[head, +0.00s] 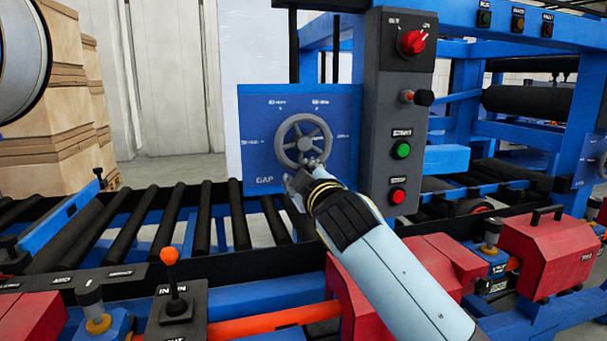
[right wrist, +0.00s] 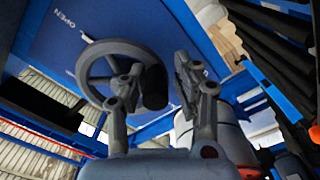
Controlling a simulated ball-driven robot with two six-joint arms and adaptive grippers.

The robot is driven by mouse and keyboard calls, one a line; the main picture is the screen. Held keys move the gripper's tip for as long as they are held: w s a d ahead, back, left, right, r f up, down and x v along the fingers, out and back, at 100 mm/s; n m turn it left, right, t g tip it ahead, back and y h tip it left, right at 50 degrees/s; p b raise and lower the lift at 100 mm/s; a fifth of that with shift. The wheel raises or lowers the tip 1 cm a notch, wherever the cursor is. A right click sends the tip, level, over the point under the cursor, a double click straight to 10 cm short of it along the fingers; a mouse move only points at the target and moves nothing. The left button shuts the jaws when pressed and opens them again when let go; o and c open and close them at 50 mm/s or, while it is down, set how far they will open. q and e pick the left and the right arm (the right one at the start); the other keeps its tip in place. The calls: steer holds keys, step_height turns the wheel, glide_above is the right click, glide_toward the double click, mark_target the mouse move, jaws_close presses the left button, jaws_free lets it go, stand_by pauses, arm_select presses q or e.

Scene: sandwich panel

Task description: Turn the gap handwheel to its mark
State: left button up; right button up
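The gap handwheel (head: 305,143) is a grey spoked wheel on a blue panel (head: 262,108) lettered GAP, with small white marks around it. My right gripper (head: 305,175) is at the wheel's lower rim in the head view. In the right wrist view, the wheel (right wrist: 90,68) shows just left of my right gripper (right wrist: 157,78). The fingers stand apart, with the wheel's dark handle (right wrist: 154,90) between or just behind them; I cannot tell whether they touch it. Which mark the wheel is set to is too small to read. My left gripper is out of view.
A grey control post (head: 397,100) with a red selector, a black knob, and green and red buttons stands right of the panel. A roller conveyor (head: 165,217) runs on the left. An orange-knobbed lever (head: 170,257) and red housings (head: 548,250) are in front.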

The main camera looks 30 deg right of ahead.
steer(key=shift+o, duration=1)
steer(key=shift+r, duration=0.1)
steer(key=v, duration=1.2)
steer(key=shift+d, duration=0.1)
